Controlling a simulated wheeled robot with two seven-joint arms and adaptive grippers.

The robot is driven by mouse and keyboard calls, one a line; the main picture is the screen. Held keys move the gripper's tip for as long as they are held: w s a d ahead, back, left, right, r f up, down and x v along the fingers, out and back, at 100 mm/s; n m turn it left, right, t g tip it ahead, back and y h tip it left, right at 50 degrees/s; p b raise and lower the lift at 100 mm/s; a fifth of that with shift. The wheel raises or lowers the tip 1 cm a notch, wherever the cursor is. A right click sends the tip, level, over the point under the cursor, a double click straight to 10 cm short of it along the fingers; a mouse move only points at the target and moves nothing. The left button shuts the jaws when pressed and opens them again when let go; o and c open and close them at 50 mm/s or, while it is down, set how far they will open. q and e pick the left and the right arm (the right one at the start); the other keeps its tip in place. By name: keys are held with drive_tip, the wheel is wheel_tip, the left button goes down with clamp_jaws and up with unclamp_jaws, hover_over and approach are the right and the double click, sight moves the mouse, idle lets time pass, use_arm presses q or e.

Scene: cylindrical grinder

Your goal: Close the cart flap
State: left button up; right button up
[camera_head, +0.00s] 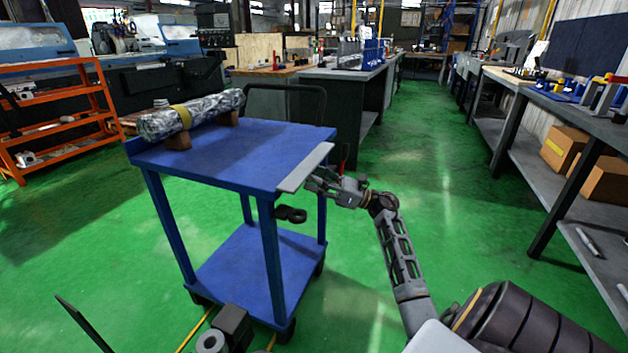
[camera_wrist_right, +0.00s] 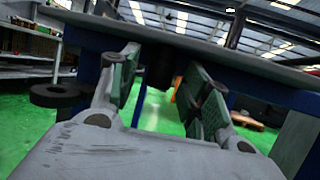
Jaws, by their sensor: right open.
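The blue cart (camera_head: 262,145) stands left of centre in the head view, with an upper deck and a lower shelf. Its flap, a narrow light-grey plate (camera_head: 305,167), runs along the deck's right edge and looks roughly level with it. My right gripper (camera_head: 318,183) is at the outer side of the flap, close to its edge. In the right wrist view its two fingers (camera_wrist_right: 160,90) are apart with nothing between them. A dark plate edge (camera_wrist_right: 215,48) crosses above the fingers; whether they touch it is unclear.
A wrapped roll (camera_head: 190,115) lies on wooden blocks at the deck's far left. A dark ring-shaped part (camera_head: 290,214) is below the flap. An orange rack (camera_head: 60,120) stands left, a workbench (camera_head: 560,100) right. Green floor between cart and workbench is clear.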

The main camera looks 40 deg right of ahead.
drive_tip(key=shift+w+a+r, duration=0.2)
drive_tip(key=c, duration=1)
